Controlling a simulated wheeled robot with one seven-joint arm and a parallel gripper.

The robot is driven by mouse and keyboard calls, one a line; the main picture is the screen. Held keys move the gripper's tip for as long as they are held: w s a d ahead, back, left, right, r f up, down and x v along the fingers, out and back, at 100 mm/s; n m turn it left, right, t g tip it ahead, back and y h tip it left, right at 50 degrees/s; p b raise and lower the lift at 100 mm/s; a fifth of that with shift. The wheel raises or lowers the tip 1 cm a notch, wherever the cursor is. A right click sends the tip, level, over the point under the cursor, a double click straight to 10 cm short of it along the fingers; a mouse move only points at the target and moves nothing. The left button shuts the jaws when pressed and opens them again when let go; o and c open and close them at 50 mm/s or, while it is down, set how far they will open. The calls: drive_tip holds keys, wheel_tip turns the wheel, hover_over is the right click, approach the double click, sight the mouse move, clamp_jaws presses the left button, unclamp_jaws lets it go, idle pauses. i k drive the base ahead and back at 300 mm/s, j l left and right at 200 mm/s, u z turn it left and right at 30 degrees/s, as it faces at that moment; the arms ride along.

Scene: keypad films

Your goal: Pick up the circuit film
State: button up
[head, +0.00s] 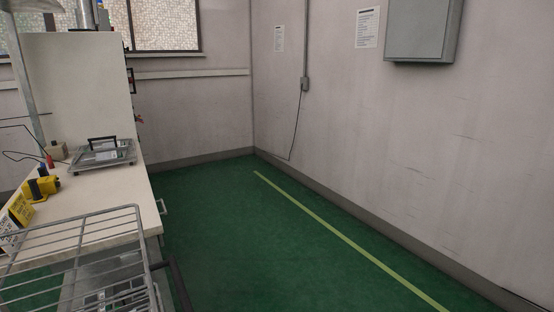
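My gripper is not in the head view. I cannot pick out the circuit film for sure. A flat grey metal fixture (103,158) with a black handle on top sits on the white workbench (115,184) at the left; whether a film lies in it is too small to tell. Some flat pale and dark pieces show through and below the wire rack at the lower left, too unclear to name.
The wire rack (83,236) fills the lower left corner. A yellow tool (43,187) and a yellow-and-white box (17,220) stand on the bench's left side. The green floor (230,235) with a yellow line (340,236) is clear. A grey cabinet (422,30) hangs on the right wall.

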sight(110, 155)
drive_tip(key=i+l, duration=0.1)
drive_tip(key=l, duration=0.3)
drive_tip(key=i+l, duration=0.15)
drive_tip(key=l, duration=0.25)
drive_tip(key=i+l, duration=0.1)
drive_tip(key=l, duration=0.3)
drive_tip(key=i+l+u, duration=0.1)
drive_tip(key=l, duration=0.3)
drive_tip(key=i+l, duration=0.1)
drive_tip(key=l, duration=0.35)
drive_tip(key=i+l, duration=0.1)
drive_tip(key=l, duration=0.3)
drive_tip(key=u, duration=0.5)
drive_tip(key=l+u, duration=0.15)
drive_tip(key=u, duration=0.35)
drive_tip(key=l+u, duration=0.1)
drive_tip(key=u, duration=0.85)
drive_tip(key=i+l+z, duration=1.2)
drive_tip(key=i+j, duration=0.05)
drive_tip(key=j, duration=0.05)
